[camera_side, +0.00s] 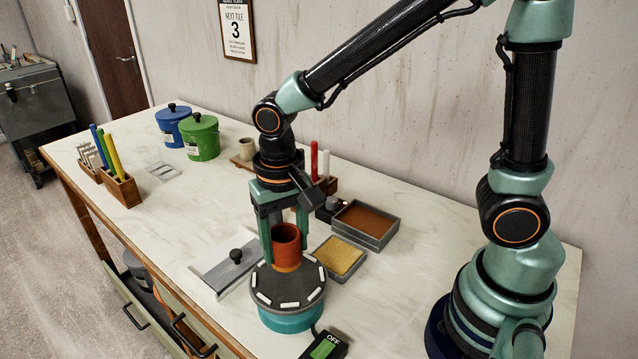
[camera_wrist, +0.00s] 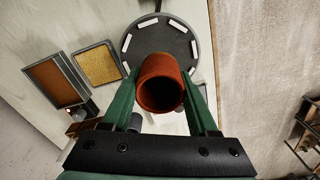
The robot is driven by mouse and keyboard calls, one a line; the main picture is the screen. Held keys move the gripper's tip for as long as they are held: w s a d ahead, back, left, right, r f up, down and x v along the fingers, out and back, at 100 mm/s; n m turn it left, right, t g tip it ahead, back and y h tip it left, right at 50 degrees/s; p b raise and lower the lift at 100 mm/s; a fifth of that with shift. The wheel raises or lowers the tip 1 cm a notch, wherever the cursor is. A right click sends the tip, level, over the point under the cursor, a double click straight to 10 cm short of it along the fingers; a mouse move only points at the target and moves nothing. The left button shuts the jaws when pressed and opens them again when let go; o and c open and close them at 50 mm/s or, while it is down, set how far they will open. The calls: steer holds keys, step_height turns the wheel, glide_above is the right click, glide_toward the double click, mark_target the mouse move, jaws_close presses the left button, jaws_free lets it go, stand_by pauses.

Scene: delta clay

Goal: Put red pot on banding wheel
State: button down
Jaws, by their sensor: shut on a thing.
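The red pot (camera_side: 286,243) is an open reddish-brown cylinder, upright between the fingers of my gripper (camera_side: 284,232). In the wrist view the pot (camera_wrist: 160,84) sits between both green fingers of my gripper (camera_wrist: 163,98), which is shut on it. The banding wheel (camera_side: 288,297) has a dark round top with white marks around its rim and a teal base. Its disc (camera_wrist: 158,32) also shows in the wrist view. The pot is over the far part of the disc in the side view; I cannot tell whether its bottom touches the disc.
A sponge-like yellow tray (camera_side: 337,257) and a brown-filled tray (camera_side: 366,222) lie close to the wheel's right. A grey board with a black knob (camera_side: 236,256) is to its left. Green and blue lidded pots (camera_side: 200,137) stand behind.

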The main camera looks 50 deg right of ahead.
mark_target(287, 260)
steer(key=shift+f, duration=2.05)
steer(key=shift+f, duration=0.1)
steer(key=shift+c, duration=0.8)
jaws_free()
step_height(287, 260, up, 11)
steer(key=s+d+r+n+t, duration=0.1)
steer(key=d+r+n+t, duration=0.1)
steer(key=d, duration=0.4)
steer(key=s+d+r+n+t, duration=0.1)
steer(key=d+r+n+t, duration=0.1)
steer(key=d, duration=0.4)
steer(key=shift+s+d+r+n+t, duration=0.3)
steer(key=shift+r+t, duration=0.2)
steer(key=shift+t, duration=0.3)
